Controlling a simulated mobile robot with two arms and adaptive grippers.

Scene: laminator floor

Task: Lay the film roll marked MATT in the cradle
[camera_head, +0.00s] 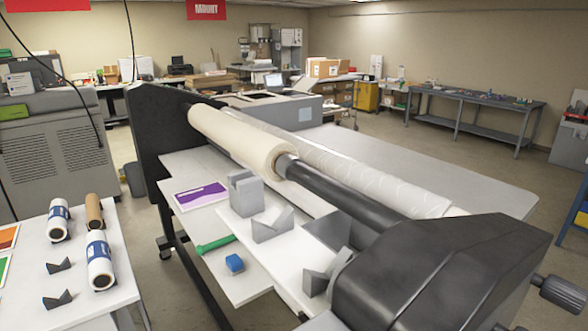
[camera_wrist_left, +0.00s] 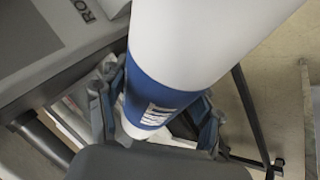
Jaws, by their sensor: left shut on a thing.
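In the left wrist view my left gripper (camera_wrist_left: 160,110) is shut around a white film roll (camera_wrist_left: 195,45) at its blue label band. Small white print on the band is too blurred to read, so I cannot tell whether it says MATT. The head view shows neither gripper nor the held roll. A cradle of two grey V-blocks, a far one (camera_head: 272,227) and a near one (camera_head: 318,280), stands empty on the white shelf of the laminator. On the left table lie two white rolls with blue labels, one far (camera_head: 59,220) and one near (camera_head: 100,262); their marks are unreadable.
A brown roll (camera_head: 95,214) and empty dark V-blocks (camera_head: 59,267) are on the left table (camera_head: 30,225). A notched grey block (camera_head: 245,195), green tool (camera_head: 215,244), blue block (camera_head: 234,263) and purple print (camera_head: 201,196) sit by the cradle. The laminator's black housing (camera_head: 450,275) rises at right.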

